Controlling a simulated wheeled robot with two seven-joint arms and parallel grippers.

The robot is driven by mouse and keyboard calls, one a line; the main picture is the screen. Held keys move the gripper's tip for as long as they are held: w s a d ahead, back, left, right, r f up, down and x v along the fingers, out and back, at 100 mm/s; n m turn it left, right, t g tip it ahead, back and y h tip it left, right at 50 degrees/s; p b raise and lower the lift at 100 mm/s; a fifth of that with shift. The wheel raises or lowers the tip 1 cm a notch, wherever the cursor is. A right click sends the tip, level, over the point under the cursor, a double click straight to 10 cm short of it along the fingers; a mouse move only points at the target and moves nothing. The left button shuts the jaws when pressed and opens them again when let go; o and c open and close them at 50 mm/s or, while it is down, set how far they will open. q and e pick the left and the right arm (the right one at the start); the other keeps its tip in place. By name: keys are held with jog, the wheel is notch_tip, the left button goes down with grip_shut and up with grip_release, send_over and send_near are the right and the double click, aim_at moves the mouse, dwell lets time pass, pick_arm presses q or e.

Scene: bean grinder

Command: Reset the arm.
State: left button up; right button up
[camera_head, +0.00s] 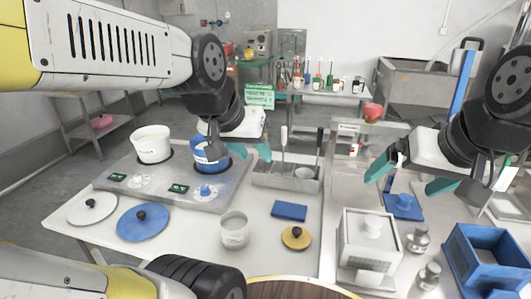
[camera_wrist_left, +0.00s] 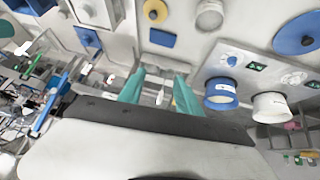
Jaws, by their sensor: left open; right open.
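My left gripper (camera_head: 236,145) hangs over the back of the counter, close to the blue pot (camera_head: 208,155) on the grey cooker. In the left wrist view its two teal fingers (camera_wrist_left: 159,90) are apart with nothing between them. The black wrist and white palm hide part of the area behind the pot. My right gripper (camera_head: 410,178) is above the right-hand counter with its teal fingers spread and empty.
A white pot (camera_head: 152,144) stands on the cooker (camera_head: 178,187). White and blue lids (camera_head: 143,223), a clear jar (camera_head: 234,230), a blue pad (camera_head: 289,211), a yellow lid (camera_head: 296,238) and a utensil rack (camera_head: 287,178) sit around. A white box (camera_head: 368,247) and blue bin (camera_head: 488,262) stand right.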

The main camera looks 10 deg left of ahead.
pick_arm(q)
jog(key=shift+s+d+g, duration=0.2)
jog(key=shift+s, duration=0.7)
jog(key=shift+s+d+g, duration=0.2)
jog(key=shift+s, duration=0.65)
